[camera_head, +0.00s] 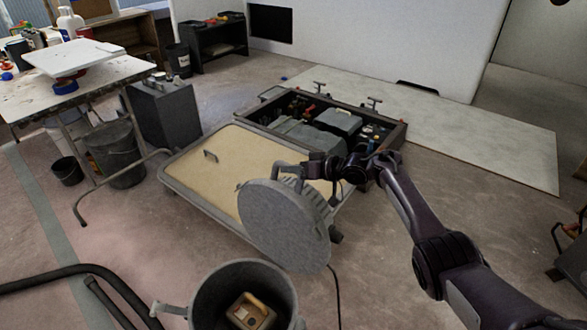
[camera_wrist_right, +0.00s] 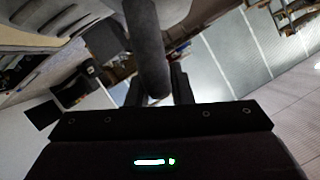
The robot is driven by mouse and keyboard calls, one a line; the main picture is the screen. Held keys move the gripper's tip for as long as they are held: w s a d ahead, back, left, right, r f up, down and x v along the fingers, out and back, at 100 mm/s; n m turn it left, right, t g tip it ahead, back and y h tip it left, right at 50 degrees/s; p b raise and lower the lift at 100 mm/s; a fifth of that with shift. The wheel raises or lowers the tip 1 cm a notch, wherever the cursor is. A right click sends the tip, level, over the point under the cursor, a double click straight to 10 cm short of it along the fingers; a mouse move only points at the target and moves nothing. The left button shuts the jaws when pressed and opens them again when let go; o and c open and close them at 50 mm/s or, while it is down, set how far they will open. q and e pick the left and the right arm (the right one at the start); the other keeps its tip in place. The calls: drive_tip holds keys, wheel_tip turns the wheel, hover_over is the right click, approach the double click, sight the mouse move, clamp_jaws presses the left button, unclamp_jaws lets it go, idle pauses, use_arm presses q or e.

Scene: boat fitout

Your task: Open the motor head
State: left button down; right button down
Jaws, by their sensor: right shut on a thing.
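My right gripper (camera_head: 300,171) is shut on the handle of a round grey ribbed lid (camera_head: 284,226). The lid hangs tilted in the air, its broad flat face toward the head camera. The grey handle bar (camera_wrist_right: 148,50) runs between the fingers in the right wrist view. Below and left of the lid stands an open round grey housing (camera_head: 208,300) with side lugs, cut off by the bottom edge. A brownish box-like part (camera_head: 252,311) shows inside it. The lid is apart from the housing. I cannot tell which piece is the motor head. My left gripper is not in view.
A low cart with a tan top (camera_head: 215,180) stands behind the lid, with an open dark bin of parts (camera_head: 397,142) at its far end. A cluttered table (camera_head: 30,100) and buckets (camera_head: 115,160) stand left. Black tubing (camera_head: 75,270) lies lower left. Floor at right is fairly clear.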

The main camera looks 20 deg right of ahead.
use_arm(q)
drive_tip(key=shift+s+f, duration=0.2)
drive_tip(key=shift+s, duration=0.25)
use_arm(e)
drive_tip(key=c, duration=1.3)
unclamp_jaws()
drive_tip(key=shift+a, duration=0.1)
drive_tip(key=shift+s+d, duration=0.2)
drive_tip(key=shift+d, duration=0.05)
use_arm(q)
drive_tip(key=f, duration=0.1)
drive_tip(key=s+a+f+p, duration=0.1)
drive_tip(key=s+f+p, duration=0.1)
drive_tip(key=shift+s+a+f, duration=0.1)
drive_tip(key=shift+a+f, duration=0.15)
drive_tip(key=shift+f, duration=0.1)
use_arm(e)
drive_tip(key=v, duration=0.7)
drive_tip(key=shift+s+d, duration=0.1)
